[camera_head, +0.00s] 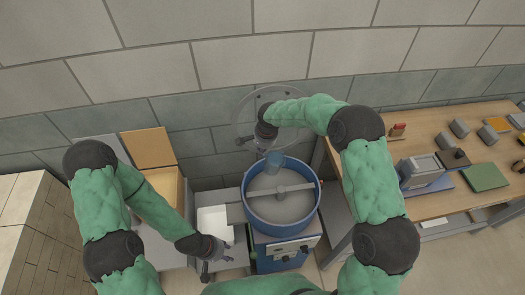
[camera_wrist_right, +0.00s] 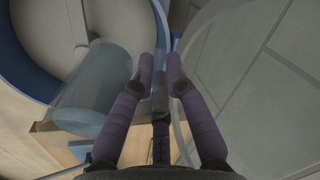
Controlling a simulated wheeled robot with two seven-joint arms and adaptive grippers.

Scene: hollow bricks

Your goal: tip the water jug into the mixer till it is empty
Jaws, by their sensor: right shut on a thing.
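The mixer is a blue round tub (camera_head: 247,211) with a grey inside and a cross bar, standing at the middle of the head view. Its blue rim (camera_wrist_right: 40,84) fills the upper left of the right wrist view. The water jug (camera_head: 274,160) is clear bluish and sits at the tub's back edge; in the right wrist view it (camera_wrist_right: 92,95) looks tilted over the rim. Whether water is left in it I cannot tell. My right gripper (camera_wrist_right: 160,65) is shut on the jug's handle. My left gripper (camera_head: 222,257) is open and empty, left of the mixer.
A clear round guard (camera_head: 241,103) stands raised behind the mixer, close to my right wrist. A workbench (camera_head: 439,203) with blocks and tools is at the right. Wooden boxes (camera_head: 165,183) and a brick stack (camera_head: 35,230) are at the left.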

